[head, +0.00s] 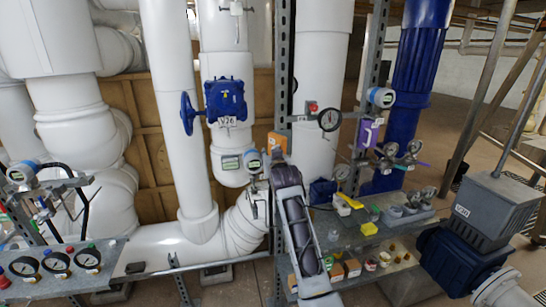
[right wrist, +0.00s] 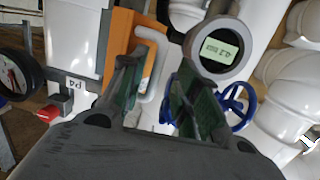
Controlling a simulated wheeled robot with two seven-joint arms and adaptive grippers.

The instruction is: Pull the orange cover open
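The orange cover (head: 277,142) is a small box face on the metal post in the middle of the head view, partly hidden behind my right gripper (head: 277,158). In the right wrist view the orange cover (right wrist: 122,42) fills the upper left, with a pale grey bar handle (right wrist: 155,72) on it. My right gripper (right wrist: 158,100) is open, its two dark fingers on either side of the handle. I cannot tell whether either finger touches it. The cover looks closed. My left gripper is not in view.
A round gauge with a digital display (right wrist: 215,48) is close to the right finger. A dial gauge (head: 329,119) and a purple box (head: 368,133) are to the right of the post. A blue valve (head: 225,101) is to the left. Shelves below hold several small items.

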